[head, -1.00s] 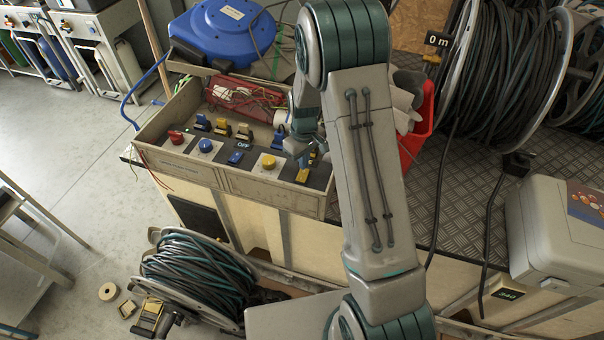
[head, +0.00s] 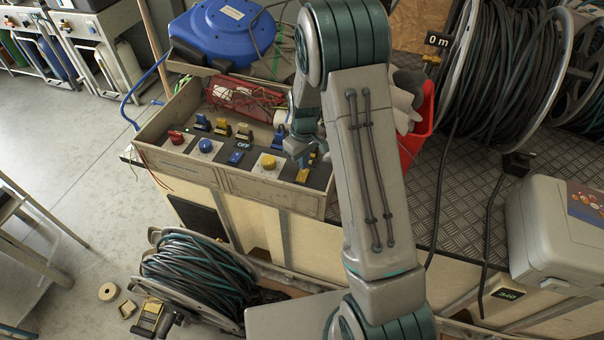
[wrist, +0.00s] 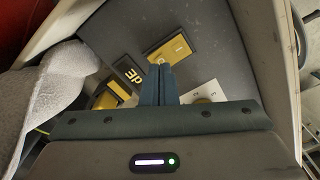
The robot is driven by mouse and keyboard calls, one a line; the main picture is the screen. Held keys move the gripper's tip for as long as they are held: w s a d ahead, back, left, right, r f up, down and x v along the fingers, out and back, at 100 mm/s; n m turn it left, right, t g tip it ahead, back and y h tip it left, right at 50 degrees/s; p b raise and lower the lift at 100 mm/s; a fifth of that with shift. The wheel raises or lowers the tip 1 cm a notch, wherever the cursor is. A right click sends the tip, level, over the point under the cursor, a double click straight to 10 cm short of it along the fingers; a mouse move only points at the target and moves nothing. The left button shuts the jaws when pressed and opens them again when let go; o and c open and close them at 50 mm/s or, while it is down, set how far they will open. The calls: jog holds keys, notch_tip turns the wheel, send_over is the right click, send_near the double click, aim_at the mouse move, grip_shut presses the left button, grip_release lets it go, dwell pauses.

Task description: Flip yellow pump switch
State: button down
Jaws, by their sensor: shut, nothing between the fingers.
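The yellow rocker switch (head: 302,175) sits at the right front of the control box panel; it also shows in the wrist view (wrist: 170,50), just beyond my fingertips. My gripper (head: 302,163) is shut and empty over the panel, with its fingers pointing at the rocker's near edge in the wrist view (wrist: 160,68). I cannot tell whether they touch. A second yellow switch part (head: 312,158) is partly hidden behind my gripper. A dark label (wrist: 130,73) with light characters lies beside the rocker. A yellow round button (head: 268,162) on a white plate is to the left.
A red bin (head: 420,125) with grey cloth stands close to the right of my arm. Cable reels (head: 510,75) stand farther right.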

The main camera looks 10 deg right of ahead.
jog(key=shift+f+b, duration=0.75)
jog(key=shift+f, duration=0.2)
dwell(0.6)
jog(key=shift+r+p, duration=2.1)
jog(key=shift+r, duration=1.45)
